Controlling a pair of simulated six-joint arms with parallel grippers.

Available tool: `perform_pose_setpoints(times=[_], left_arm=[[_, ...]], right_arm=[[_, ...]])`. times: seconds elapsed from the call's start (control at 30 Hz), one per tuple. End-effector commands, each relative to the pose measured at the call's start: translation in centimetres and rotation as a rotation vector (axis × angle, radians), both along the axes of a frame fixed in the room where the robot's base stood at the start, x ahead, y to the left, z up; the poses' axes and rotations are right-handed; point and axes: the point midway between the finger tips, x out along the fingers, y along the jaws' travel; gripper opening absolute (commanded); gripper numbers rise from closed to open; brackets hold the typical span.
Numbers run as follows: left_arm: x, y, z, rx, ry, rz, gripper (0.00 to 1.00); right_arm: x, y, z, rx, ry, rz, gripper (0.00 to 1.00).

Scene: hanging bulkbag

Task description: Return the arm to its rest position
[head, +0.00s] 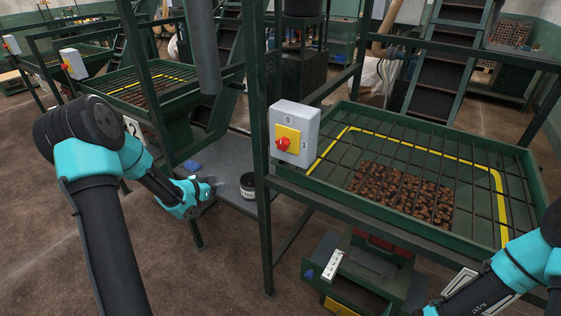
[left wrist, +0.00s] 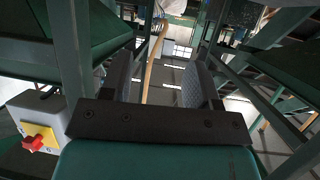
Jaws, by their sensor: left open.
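My left arm comes in from the left in the head view, bent over at a black and teal joint. Its gripper (head: 208,184) is open and empty, beside a dark post and left of a black jar with a white label (head: 248,186). In the left wrist view the two dark padded fingers (left wrist: 160,82) stand apart with nothing between them. My right arm reaches in at the lower right in the head view, in front of the near hopper's corner. Its fingers are outside the frame.
A grey switch box with a red knob (head: 294,133) is on the green frame. A green hopper with a bar grate (head: 330,180) holds brown pieces at right. A blue item (head: 192,165) lies on the grey shelf (head: 222,160). Green posts stand close around my left gripper.

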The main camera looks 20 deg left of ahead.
Motion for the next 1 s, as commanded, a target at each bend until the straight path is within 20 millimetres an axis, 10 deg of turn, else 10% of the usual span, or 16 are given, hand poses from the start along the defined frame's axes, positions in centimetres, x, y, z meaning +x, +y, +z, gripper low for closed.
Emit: perform_pose_setpoints(times=[0.27,0.47,0.73,1.0], left_arm=[[-0.1,-2.5,-2.4,-0.043,0.073,0.017,0.55],[-2.2,-9.6,-8.9,-0.144,0.307,0.065,0.55],[-10.7,-20.6,-16.9,-0.227,0.741,0.131,0.55],[-20.7,-27.4,-20.0,-0.22,1.105,0.192,0.55]], right_arm=[[0.0,0.0,0.0,0.0,0.0,0.0,0.43],[0.0,0.0,0.0,0.0,0.0,0.0,0.43],[0.0,0.0,0.0,0.0,0.0,0.0,0.43],[0.0,0.0,0.0,0.0,0.0,0.0,0.43]])
